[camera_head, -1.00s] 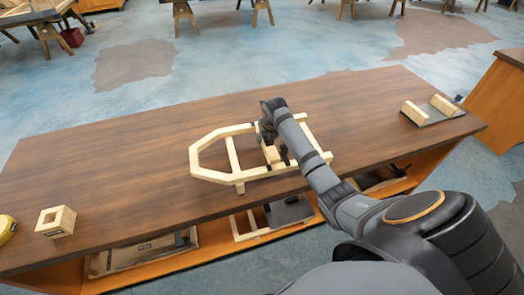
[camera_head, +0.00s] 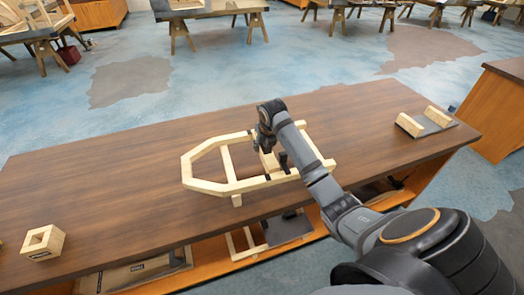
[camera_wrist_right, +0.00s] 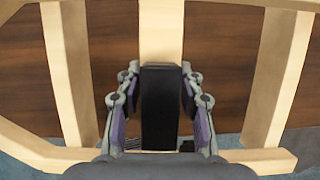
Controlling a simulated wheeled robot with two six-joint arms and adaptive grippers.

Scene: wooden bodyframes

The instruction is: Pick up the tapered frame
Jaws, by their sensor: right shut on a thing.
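The tapered frame (camera_head: 227,160) is a pale wooden frame with a narrowed left end and crossbars. In the head view it is near the middle of the dark brown tabletop, and I cannot tell whether it rests on it or is just above. My right gripper (camera_head: 266,143) reaches over the frame's right half. In the right wrist view, the right gripper (camera_wrist_right: 160,100) has its fingers on both sides of a black block (camera_wrist_right: 160,105) on the frame's middle bar (camera_wrist_right: 161,32). It is shut on the frame there. My left gripper is in neither view.
The brown workbench (camera_head: 110,185) has a small hollow wooden block (camera_head: 43,242) at its left. A grey holder with two wooden blocks (camera_head: 427,123) sits at its right end. A shelf below (camera_head: 200,275) holds several items. The back of the tabletop is clear.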

